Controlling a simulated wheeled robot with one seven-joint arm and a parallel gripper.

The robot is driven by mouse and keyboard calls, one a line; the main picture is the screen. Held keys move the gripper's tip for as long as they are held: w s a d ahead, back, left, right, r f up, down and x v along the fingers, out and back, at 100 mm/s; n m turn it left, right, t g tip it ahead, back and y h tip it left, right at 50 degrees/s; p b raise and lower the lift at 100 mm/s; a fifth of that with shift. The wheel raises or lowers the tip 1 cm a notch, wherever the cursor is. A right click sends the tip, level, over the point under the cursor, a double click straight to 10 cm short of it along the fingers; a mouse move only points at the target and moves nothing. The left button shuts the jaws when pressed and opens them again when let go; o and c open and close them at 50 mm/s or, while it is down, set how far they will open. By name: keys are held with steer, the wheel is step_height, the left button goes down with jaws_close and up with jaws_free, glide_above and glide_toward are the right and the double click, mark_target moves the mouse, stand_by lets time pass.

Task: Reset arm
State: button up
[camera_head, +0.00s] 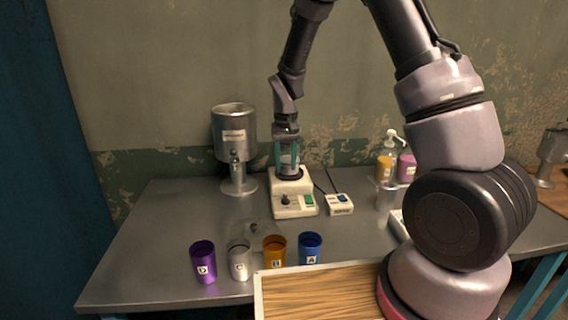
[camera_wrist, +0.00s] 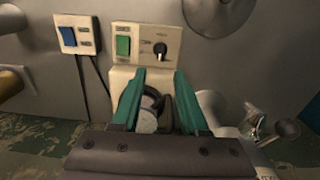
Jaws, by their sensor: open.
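My gripper (camera_head: 287,160) hangs pointing down at the back middle of the table, above the white device (camera_head: 293,206) with a dark knob and a green switch. In the wrist view my gripper's (camera_wrist: 160,76) two teal fingers are spread apart. A small whitish round thing (camera_wrist: 147,124) with a dark ring shows between and beyond the fingers. It sits at the device's (camera_wrist: 160,36) round top; I cannot tell whether the fingers touch it.
Purple (camera_head: 203,262), silver (camera_head: 239,260), orange (camera_head: 273,252) and blue (camera_head: 310,247) cups stand along the table's front. A metal dispenser (camera_head: 234,130) stands behind left. A small switch box (camera_head: 339,204) is right of the device. A pump bottle (camera_head: 386,166) stands farther right. The table's left is clear.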

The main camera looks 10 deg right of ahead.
steer(key=s+d+r+m+t+y, duration=0.15)
steer(key=s+d+r, duration=0.25)
steer(key=r, duration=0.6)
steer(key=s+d+r+m+t, duration=0.1)
steer(key=s+d+r+t, duration=0.2)
steer(key=r, duration=0.7)
steer(key=s+d+r+m+t, duration=0.1)
steer(key=s+d+r, duration=0.2)
steer(key=s, duration=0.5)
steer(key=s+d+r+m+t, duration=0.1)
steer(key=s+d+r, duration=0.2)
steer(key=s+r, duration=0.3)
steer(key=shift+s+d+t, duration=0.3)
steer(key=shift+s+t, duration=0.05)
steer(key=shift+s, duration=0.8)
